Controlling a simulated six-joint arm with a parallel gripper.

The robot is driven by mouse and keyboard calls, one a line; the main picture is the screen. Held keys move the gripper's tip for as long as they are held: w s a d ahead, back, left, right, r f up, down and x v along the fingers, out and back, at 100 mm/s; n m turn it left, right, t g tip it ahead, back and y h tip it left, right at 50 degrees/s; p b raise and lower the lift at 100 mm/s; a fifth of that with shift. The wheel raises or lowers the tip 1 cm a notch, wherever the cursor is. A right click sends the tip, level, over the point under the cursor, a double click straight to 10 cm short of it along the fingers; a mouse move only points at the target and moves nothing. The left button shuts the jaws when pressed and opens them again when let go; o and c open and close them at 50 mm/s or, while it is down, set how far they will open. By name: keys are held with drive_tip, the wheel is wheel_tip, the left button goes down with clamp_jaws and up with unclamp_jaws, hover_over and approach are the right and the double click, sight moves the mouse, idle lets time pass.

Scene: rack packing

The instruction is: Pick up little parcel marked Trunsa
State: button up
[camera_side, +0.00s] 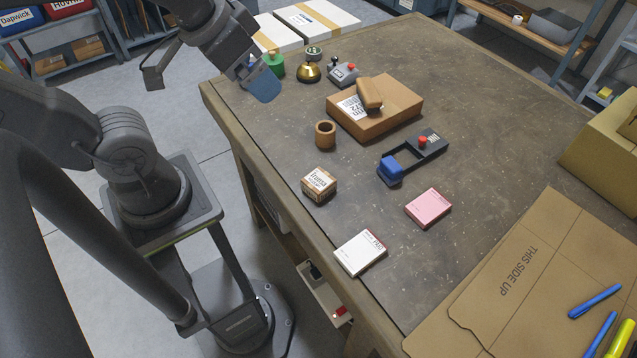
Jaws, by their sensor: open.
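The little parcel marked Trunsa (318,186) is a small brown box with a white label on top, and its print is partly readable. It sits upright on the workbench near the left edge. My gripper (207,84) is at the upper left, up and away from the parcel, over the bench's far left corner. Its two fingers are wide apart with nothing between them.
On the workbench (470,130), a brown cup (325,134) stands behind the parcel and a larger carton (400,103) beyond it. Flat cardboard (480,290) covers the front right.

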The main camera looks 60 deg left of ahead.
drive_tip(key=w+a+f+n+g+h, duration=0.2)
drive_tip(key=w+a+f+n+h, duration=0.1)
drive_tip(key=f+n, duration=0.25)
drive_tip(key=w+a+f+n+g+h, duration=0.2)
drive_tip(key=a+f+n+h, duration=0.15)
drive_tip(key=f, duration=0.35)
drive_tip(key=w+a+f+n+g+h, duration=0.2)
drive_tip(key=w+f+n+h, duration=0.1)
drive_tip(key=f+n, duration=0.25)
drive_tip(key=n+t+h, duration=0.3)
drive_tip(key=n+h, duration=0.1)
drive_tip(key=n, duration=0.2)
approach(315, 177)
drive_tip(key=v, duration=0.3)
drive_tip(key=shift+s+a+r+m, duration=0.15)
drive_tip(key=shift+r+m, duration=0.05)
drive_tip(key=shift+m, duration=0.05)
drive_tip(key=shift+f, duration=0.2)
drive_tip(key=x, duration=0.7)
drive_tip(key=shift+d+f, duration=0.1)
drive_tip(key=shift+d, duration=0.15)
drive_tip(key=shift+f+x, duration=0.2)
drive_tip(key=shift+x, duration=2.85)
drive_tip(key=shift+a, duration=0.15)
drive_tip(key=shift+c, duration=0.4)
drive_tip(key=c, duration=0.9)
